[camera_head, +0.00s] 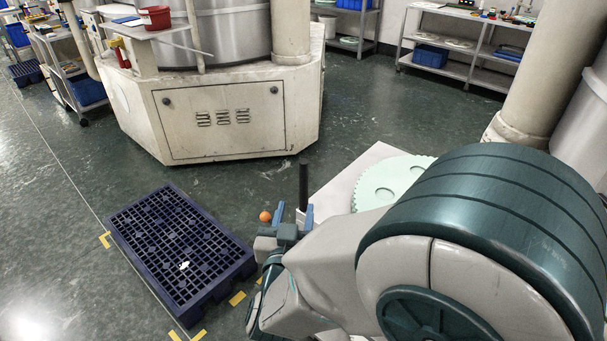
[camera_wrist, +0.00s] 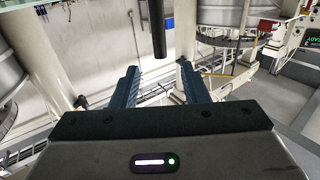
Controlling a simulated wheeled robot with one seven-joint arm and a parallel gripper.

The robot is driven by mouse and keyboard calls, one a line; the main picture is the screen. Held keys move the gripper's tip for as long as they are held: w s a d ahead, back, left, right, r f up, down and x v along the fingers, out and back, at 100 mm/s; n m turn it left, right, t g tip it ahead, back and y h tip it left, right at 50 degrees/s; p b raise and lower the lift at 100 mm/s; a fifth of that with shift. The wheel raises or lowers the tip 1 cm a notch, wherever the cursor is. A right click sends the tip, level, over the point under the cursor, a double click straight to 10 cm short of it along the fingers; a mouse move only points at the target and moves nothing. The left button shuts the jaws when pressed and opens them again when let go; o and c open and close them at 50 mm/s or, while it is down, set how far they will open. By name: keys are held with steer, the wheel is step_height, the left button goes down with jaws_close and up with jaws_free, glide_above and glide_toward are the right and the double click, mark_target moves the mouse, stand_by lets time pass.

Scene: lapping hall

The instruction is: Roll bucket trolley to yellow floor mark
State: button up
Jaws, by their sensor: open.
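My gripper (camera_head: 294,214) is open, with its two blue fingers apart. A black upright post (camera_head: 303,185) stands just beyond it; in the wrist view the post (camera_wrist: 159,32) shows ahead of the gap between the fingertips (camera_wrist: 158,78), apart from them. What the post belongs to is hidden, and I cannot tell whether it is the trolley's handle. No bucket trolley can be made out for certain. Yellow tape pieces (camera_head: 237,298) mark the floor around the corners of a dark blue pallet (camera_head: 180,250).
A pale table (camera_head: 338,180) with a light green toothed disc (camera_head: 392,181) is beside my arm. A small orange ball (camera_head: 265,216) shows left of my gripper. A large cream machine (camera_head: 228,115) stands ahead. Shelves (camera_head: 465,45) line the back. Green floor (camera_head: 385,105) between is clear.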

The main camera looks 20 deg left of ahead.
mark_target(303, 175)
steer(key=x, duration=1.3)
steer(key=shift+w+p, duration=0.15)
steer(key=shift+p, duration=0.2)
jaws_close()
